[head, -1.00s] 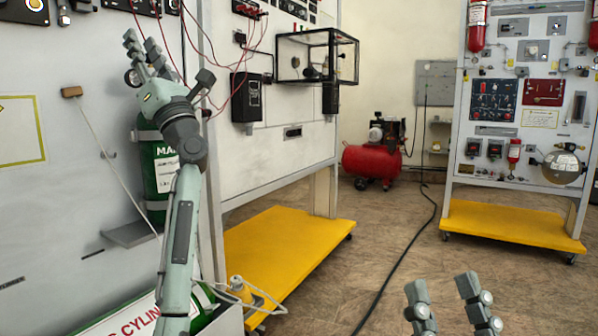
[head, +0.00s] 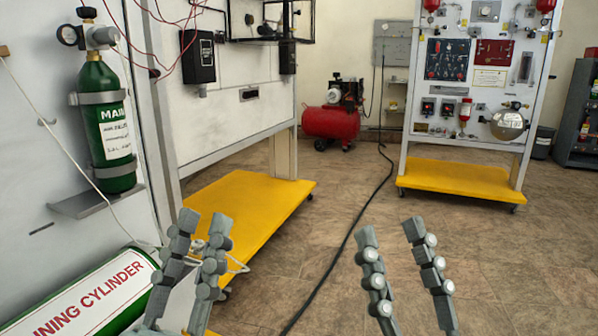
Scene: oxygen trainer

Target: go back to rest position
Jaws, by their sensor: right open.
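My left gripper (head: 204,228) is at the bottom left of the head view, fingers pointing up. Its two fingers stand apart with nothing between them. My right gripper (head: 392,240) is at the bottom centre right, its fingers spread wide and empty. Both are clear of the panels, as far as the view shows. The green oxygen cylinder (head: 105,125) stands upright on a bracket on the left panel, with a gauge and valve on top. No gripper touches it.
A large green and white cylinder (head: 85,295) lies at the lower left, near my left gripper. A yellow base (head: 250,205) is behind that gripper. A black cable (head: 345,245) runs along the floor. A red compressor (head: 331,122) and another trainer panel (head: 470,90) stand farther back.

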